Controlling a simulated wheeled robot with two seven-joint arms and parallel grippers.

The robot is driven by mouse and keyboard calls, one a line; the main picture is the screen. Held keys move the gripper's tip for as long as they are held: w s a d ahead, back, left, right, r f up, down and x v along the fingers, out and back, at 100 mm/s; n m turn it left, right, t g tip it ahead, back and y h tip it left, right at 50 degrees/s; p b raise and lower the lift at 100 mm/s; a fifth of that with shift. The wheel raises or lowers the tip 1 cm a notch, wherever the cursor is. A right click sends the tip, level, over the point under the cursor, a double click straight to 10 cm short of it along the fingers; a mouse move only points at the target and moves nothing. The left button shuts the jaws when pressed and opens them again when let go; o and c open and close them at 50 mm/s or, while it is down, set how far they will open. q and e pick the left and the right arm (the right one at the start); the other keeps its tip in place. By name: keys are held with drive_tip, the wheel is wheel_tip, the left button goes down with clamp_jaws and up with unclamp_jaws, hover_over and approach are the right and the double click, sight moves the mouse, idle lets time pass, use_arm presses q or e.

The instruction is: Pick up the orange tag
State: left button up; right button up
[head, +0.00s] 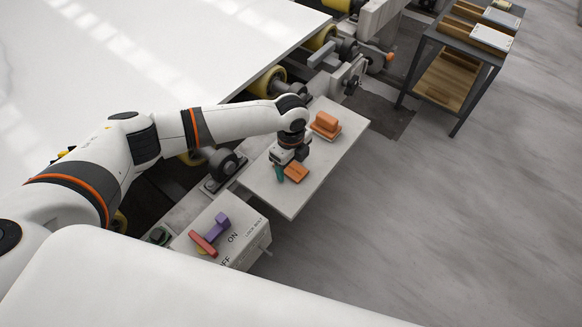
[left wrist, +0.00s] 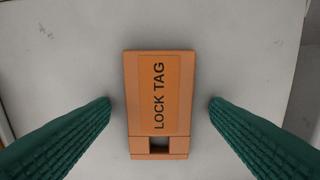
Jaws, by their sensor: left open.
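The orange tag (left wrist: 140,110) lies flat on the pale slab (left wrist: 230,40), with "LOCK TAG" in dark letters and a small square hole at its near end. In the head view the tag (head: 297,173) shows beside my left gripper (head: 287,174). In the left wrist view the two green fingers of my left gripper (left wrist: 160,112) stand apart, one on each side of the tag, with a gap on both sides. The gripper is open and empty. How high the fingertips are above the slab is hard to tell. My right gripper is not in view.
An orange block on a small light base (head: 325,123) stands farther back on the slab. A box marked "ON" (head: 240,222) with red (head: 203,245) and purple (head: 221,222) parts is nearer. Rollers (head: 268,82) lie behind my arm. A shelf cart (head: 445,80) stands back right.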

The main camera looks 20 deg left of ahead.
sight(291, 168)
use_arm(q)
drive_tip(key=shift+f, duration=0.1)
drive_tip(key=shift+c, duration=0.2)
drive_tip(key=c, duration=1)
wheel_tip(291, 168, up, 10)
drive_tip(key=shift+r, duration=0.15)
